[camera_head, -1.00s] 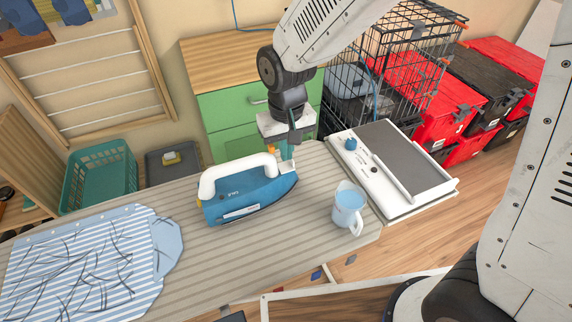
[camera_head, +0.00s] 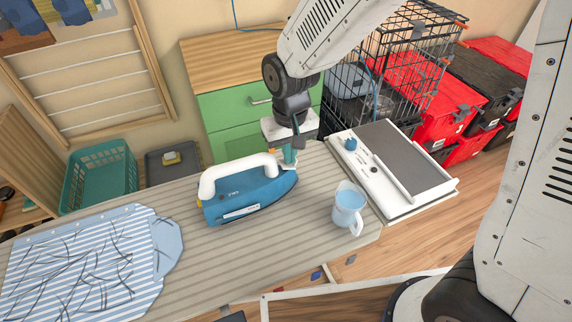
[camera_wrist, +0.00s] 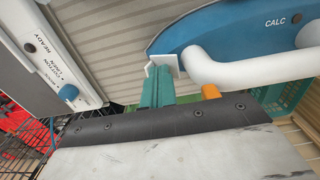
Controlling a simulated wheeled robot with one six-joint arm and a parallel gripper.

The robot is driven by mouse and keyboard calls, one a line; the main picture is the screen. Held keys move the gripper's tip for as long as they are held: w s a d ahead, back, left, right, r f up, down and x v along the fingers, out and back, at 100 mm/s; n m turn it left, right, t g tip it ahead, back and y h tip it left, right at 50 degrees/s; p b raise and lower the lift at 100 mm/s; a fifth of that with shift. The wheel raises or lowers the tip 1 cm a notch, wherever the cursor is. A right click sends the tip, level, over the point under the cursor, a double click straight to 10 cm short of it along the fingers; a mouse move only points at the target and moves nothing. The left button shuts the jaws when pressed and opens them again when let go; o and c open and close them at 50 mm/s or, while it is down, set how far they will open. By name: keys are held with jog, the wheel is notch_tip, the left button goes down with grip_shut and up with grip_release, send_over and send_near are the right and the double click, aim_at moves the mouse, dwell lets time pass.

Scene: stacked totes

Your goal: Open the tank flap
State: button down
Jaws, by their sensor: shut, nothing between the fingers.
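The blue iron (camera_head: 248,199) with a white handle (camera_head: 238,167) lies on the striped ironing board, its nose pointing right. The small white tank flap (camera_head: 288,166) is at the nose. In the wrist view the flap (camera_wrist: 168,61) shows as a thin white angled piece by the iron's blue body (camera_wrist: 230,30). My gripper (camera_head: 289,156) is shut and empty, low over the nose. In the wrist view its teal fingertips (camera_wrist: 157,82) are at the flap and partly hide it. I cannot tell whether they touch it or how far it is open.
A light-blue jug (camera_head: 348,206) stands on the board (camera_head: 270,240) right of the iron. A white panel with a blue knob (camera_head: 395,170) lies beyond it. A striped shirt (camera_head: 80,260) covers the left end. A green cabinet (camera_head: 235,106) and a wire cage (camera_head: 375,75) stand behind.

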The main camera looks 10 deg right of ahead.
jog(key=shift+w+d, duration=0.2)
jog(key=shift+d, duration=0.75)
jog(key=shift+d+f, duration=0.55)
jog(key=shift+d, duration=0.05)
dwell(0.4)
jog(key=shift+d+f, duration=0.2)
jog(key=shift+f, duration=0.15)
jog(key=shift+w+d+r, duration=0.1)
dwell(0.4)
jog(key=shift+d, duration=0.1)
notch_tip(320, 180, up, 8)
jog(key=w+d, duration=0.1)
jog(key=d, duration=0.1)
dwell(0.9)
